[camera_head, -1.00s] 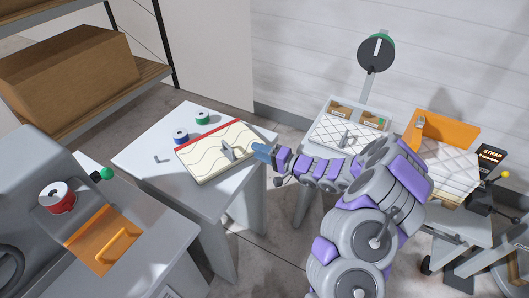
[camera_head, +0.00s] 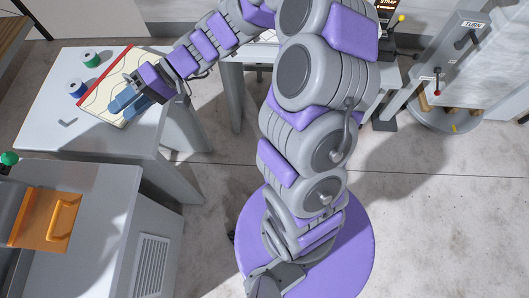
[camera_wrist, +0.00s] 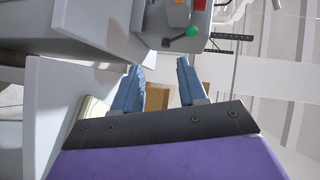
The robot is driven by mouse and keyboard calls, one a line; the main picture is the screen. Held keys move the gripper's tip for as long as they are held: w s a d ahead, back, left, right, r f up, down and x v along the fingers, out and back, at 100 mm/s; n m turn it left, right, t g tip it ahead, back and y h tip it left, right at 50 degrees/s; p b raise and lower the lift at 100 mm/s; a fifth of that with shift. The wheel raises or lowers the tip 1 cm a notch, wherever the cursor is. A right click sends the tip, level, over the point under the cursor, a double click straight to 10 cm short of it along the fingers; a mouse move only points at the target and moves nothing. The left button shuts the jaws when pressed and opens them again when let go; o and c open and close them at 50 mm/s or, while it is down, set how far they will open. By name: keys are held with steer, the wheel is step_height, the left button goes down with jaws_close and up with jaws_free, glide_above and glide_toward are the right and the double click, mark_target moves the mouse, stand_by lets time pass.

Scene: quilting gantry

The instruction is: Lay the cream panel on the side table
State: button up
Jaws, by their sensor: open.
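The cream panel (camera_head: 103,80), with wavy lines and a red strip along one edge, lies flat on the white table (camera_head: 50,125) at the left of the head view. My gripper (camera_head: 121,103) is at the panel's right part, with its blue fingers over it. The fingers and wrist hide the panel's grip and part of its right side. In the wrist view my gripper (camera_wrist: 159,68) has its fingers spread apart with nothing held between them. A cream edge (camera_wrist: 90,113), seemingly the panel, shows beside the left finger there.
A grey cabinet (camera_head: 105,190) with an orange handled plate (camera_head: 45,217) stands in front. A unit with a red-knobbed lever (camera_head: 437,91) is at right. Floor at lower right is clear.

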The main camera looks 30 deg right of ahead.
steer(key=s+n+g+h, duration=0.25)
steer(key=s+h, duration=0.35)
steer(key=s, duration=0.8)
steer(key=s+d+m+h, duration=0.4)
steer(key=s+d+h, duration=0.5)
steer(key=s+d, duration=0.5)
steer(key=d, duration=0.3)
steer(key=shift+d+f+t, duration=0.2)
steer(key=shift+d+t, duration=0.1)
steer(key=shift+t, duration=0.05)
steer(key=shift+d, duration=0.1)
steer(key=shift+a, duration=0.2)
